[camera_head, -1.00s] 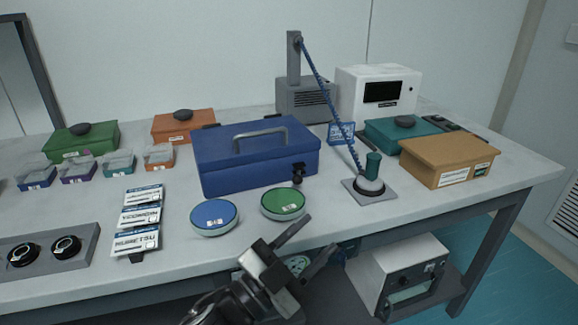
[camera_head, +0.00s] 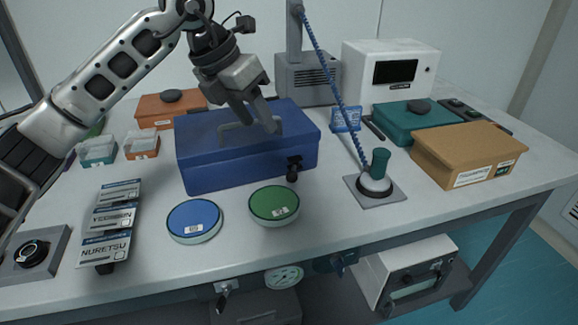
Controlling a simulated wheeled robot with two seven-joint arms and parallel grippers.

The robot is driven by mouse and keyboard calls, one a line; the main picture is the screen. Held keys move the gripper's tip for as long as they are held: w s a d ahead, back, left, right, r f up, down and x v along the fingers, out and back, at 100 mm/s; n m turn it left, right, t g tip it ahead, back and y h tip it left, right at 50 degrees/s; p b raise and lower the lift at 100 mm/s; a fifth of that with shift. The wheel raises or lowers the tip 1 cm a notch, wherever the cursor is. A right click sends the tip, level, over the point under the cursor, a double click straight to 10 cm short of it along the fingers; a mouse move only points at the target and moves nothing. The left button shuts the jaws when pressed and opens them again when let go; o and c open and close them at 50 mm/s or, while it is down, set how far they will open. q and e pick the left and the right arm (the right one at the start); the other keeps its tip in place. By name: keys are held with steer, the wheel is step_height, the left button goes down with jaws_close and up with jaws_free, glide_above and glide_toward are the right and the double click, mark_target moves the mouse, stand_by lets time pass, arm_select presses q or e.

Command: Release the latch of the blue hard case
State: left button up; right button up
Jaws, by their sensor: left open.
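The blue hard case (camera_head: 225,170) stands shut on the table, left of the middle. Its black latch (camera_head: 293,168) shows on the front face near the right corner. The case's grey handle (camera_head: 235,134) is on the lid, partly hidden by my left gripper. My left gripper (camera_head: 257,118) is above the lid, fingers pointing down, apart from the latch and empty. It is open, though its fingers overlap in this view. Whether it touches the handle cannot be told. My right gripper does not show.
A blue round tin (camera_head: 194,220) and a green round tin (camera_head: 274,205) sit in front of the case. A stand with a green knob (camera_head: 379,165) and blue coiled cord (camera_head: 340,95) is to the right. An orange-brown box (camera_head: 468,152) lies farther right.

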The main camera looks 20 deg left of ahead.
mark_target(289, 173)
arm_select(q)
steer(key=x, duration=1.4)
steer(key=shift+d+f+p, duration=0.3)
steer(key=shift+p, duration=0.1)
jaws_close()
